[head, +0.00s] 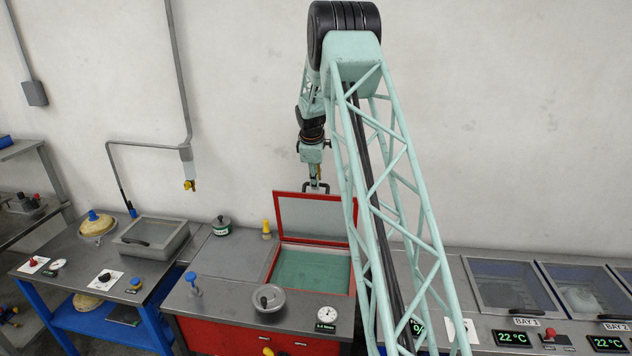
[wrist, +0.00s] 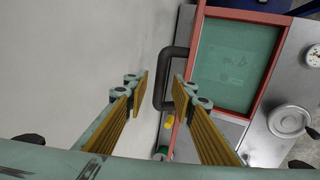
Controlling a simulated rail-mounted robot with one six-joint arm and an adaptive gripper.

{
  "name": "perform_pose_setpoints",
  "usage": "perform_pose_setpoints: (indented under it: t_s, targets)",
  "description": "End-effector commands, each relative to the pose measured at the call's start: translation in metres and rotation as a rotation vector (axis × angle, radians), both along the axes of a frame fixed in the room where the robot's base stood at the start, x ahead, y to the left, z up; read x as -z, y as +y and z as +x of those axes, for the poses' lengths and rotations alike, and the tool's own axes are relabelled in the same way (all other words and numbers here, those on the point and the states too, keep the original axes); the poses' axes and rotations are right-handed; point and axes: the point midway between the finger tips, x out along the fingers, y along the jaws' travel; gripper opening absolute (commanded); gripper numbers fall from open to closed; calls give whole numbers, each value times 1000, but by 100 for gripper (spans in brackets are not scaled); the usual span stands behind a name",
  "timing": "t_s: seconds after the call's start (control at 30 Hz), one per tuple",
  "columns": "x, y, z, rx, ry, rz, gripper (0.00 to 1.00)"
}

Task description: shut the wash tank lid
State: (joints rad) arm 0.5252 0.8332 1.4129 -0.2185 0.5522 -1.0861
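The wash tank (head: 312,268) is a red-rimmed basin with green contents, set in the steel counter at the middle of the head view. Its red-framed lid (head: 312,215) stands open, raised at the back of the basin. A dark loop handle (wrist: 160,92) is on the lid's edge. My gripper (head: 318,184) is at the lid's top edge by the handle. In the wrist view my gripper (wrist: 160,88) is open, and the handle's bar appears in the gap between the fingertips. I cannot tell whether either finger touches it.
The wall is close behind my gripper.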

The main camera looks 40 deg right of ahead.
Motion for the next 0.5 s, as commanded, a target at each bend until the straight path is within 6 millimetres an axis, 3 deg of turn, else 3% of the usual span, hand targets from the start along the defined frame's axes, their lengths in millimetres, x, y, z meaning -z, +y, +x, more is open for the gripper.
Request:
perform_pose_setpoints:
  t_s: [0.4, 0.5]
  targets:
    - [4, -1, 1, 0, 0, 0, 24]
    - [4, -1, 1, 0, 0, 0, 16]
